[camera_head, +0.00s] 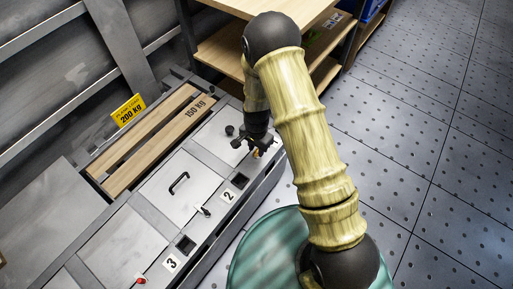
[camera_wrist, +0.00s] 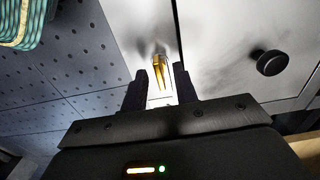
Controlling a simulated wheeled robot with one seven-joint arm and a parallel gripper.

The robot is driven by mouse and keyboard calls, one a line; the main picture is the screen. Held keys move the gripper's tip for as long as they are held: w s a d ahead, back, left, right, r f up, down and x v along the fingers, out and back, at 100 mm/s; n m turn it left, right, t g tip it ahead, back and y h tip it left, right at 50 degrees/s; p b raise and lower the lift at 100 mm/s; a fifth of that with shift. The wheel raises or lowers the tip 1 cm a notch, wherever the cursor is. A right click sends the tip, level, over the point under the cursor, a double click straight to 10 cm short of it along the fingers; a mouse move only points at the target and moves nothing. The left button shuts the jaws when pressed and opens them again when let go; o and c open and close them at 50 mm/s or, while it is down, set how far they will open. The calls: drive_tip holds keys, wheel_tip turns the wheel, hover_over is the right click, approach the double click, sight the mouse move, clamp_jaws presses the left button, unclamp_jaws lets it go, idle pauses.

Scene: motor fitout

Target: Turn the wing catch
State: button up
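The brass wing catch (camera_wrist: 160,70) stands upright on a pale panel near its edge in the wrist view. In the head view a small brass bit of it (camera_head: 256,154) shows just below my gripper (camera_head: 248,143), which hides most of it. In the wrist view the two dark fingers of my gripper (camera_wrist: 160,88) are apart, one on each side of the catch. A gap shows at the left finger. On the right, brass lies close to the finger, and I cannot tell whether they touch.
A round black knob (camera_wrist: 269,62) sits on the panel to the right. The head view shows a lid with a black handle (camera_head: 179,183), another catch (camera_head: 205,211), a red knob (camera_head: 140,281), wooden slats (camera_head: 150,140), shelves (camera_head: 222,50) and a green drum (camera_head: 262,250). Floor at right is open.

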clamp_jaws()
drive_tip(key=shift+r+n+p, duration=0.1)
drive_tip(key=shift+n+p, duration=0.3)
drive_tip(key=n+p, duration=0.1)
drive_tip(key=n, duration=0.1)
drive_tip(key=shift+r+n+p, duration=0.1)
drive_tip(key=shift+n+p, duration=0.2)
drive_tip(key=shift+p, duration=0.05)
drive_tip(key=n+p, duration=0.2)
drive_tip(key=n, duration=0.1)
drive_tip(key=shift+n, duration=0.3)
drive_tip(key=n+p, duration=0.2)
drive_tip(key=n, duration=0.3)
drive_tip(key=shift+w, duration=0.1)
drive_tip(key=n+p, duration=0.2)
drive_tip(key=n, duration=0.4)
